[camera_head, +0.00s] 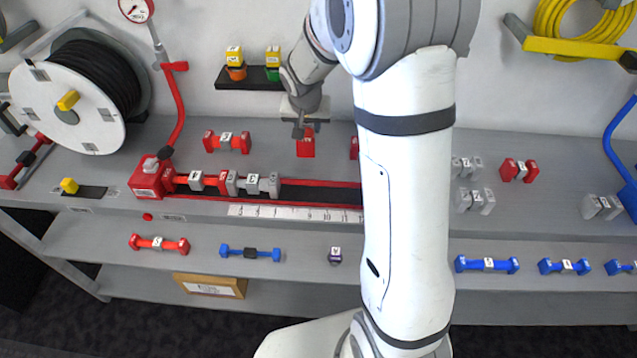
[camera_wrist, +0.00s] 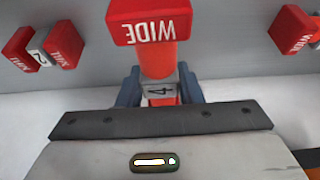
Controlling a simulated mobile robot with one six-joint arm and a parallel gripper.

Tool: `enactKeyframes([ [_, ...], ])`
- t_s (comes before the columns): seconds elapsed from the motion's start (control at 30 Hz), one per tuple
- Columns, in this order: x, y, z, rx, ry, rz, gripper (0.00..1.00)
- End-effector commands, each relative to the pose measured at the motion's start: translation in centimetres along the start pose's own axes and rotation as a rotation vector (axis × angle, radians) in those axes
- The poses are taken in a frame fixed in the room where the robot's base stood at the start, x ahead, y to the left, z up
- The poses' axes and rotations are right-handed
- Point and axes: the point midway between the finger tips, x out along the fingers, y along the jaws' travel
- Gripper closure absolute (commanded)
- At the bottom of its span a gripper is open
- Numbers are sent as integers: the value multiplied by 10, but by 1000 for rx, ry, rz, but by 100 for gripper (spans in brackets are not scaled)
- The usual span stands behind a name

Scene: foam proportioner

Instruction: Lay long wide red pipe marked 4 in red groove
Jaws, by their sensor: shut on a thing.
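The long wide red pipe marked 4 (camera_wrist: 153,58) is between the fingers of my gripper (camera_wrist: 160,88) in the wrist view. The fingers are shut on its grey middle with the 4; its red end block reads WIDE. In the head view my gripper (camera_head: 302,130) holds the pipe (camera_head: 306,148) above the back of the bench; only its near red end shows clearly, pointing toward the camera. The red groove (camera_head: 320,194) is a dark channel with red edges, nearer the camera than the pipe. Pipe pieces fill its left part; my arm hides its right end.
A red pipe (camera_head: 227,142) lies left of the held pipe. Another red piece (camera_head: 354,148) is partly behind my arm. Grey pieces (camera_head: 474,200) stand to the right. A numbered scale (camera_head: 295,213) runs along the groove.

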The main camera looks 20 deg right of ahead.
Motion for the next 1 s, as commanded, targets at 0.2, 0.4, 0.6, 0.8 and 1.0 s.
enactKeyframes([
  [0.2,-1,-2,0,-3,1,-2,97],
  [0.4,-3,-5,4,21,0,8,97],
  [0.6,-13,-4,21,189,2,80,97],
  [0.8,-32,4,48,512,2,215,97],
  [1.0,-59,18,81,945,1,395,97],
])
